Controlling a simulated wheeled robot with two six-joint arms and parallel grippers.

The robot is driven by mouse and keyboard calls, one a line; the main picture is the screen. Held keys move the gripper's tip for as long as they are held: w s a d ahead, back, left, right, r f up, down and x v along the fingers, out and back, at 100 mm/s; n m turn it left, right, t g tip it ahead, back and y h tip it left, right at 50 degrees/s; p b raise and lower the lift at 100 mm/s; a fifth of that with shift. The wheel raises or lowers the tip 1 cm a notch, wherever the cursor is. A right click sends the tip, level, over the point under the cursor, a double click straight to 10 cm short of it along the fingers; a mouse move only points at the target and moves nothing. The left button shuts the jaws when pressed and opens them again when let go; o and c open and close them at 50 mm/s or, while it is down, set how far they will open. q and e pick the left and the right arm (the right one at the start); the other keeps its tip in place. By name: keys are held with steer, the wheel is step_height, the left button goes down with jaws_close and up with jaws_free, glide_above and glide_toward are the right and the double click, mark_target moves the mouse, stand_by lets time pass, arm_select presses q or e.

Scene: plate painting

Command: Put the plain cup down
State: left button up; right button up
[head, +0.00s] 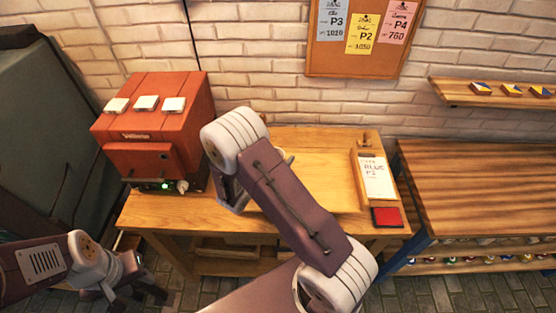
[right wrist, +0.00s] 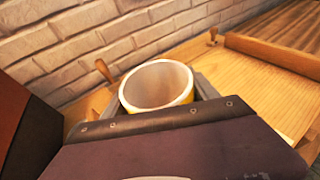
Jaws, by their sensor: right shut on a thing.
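The plain cup (right wrist: 184,98) is in the right wrist view, seen from above with its open mouth up. It has a pale rim and inside, with some yellow on its outer side. My right gripper (head: 232,197) is over the left part of the wooden table (head: 322,180) and is shut on the cup, with a grey finger on either side. In the head view my arm hides most of the cup. I cannot tell whether its base touches the table. My left gripper (head: 135,291) is low at the left, away from the table, empty with its fingers apart.
An orange-red kiln-like box (head: 150,140) stands left of my right gripper. A wooden holder with a white card (head: 377,178) and a dark red pad (head: 386,217) are at the table's right end. The table middle looks clear. A brick wall is behind.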

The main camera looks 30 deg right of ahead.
steer(key=shift+f, duration=0.8)
steer(key=shift+w+f, duration=0.2)
steer(key=shift+f, duration=0.15)
steer(key=shift+s, duration=0.1)
steer(key=shift+f, duration=0.15)
steer(key=o, duration=1.6)
steer(key=shift+o, duration=0.4)
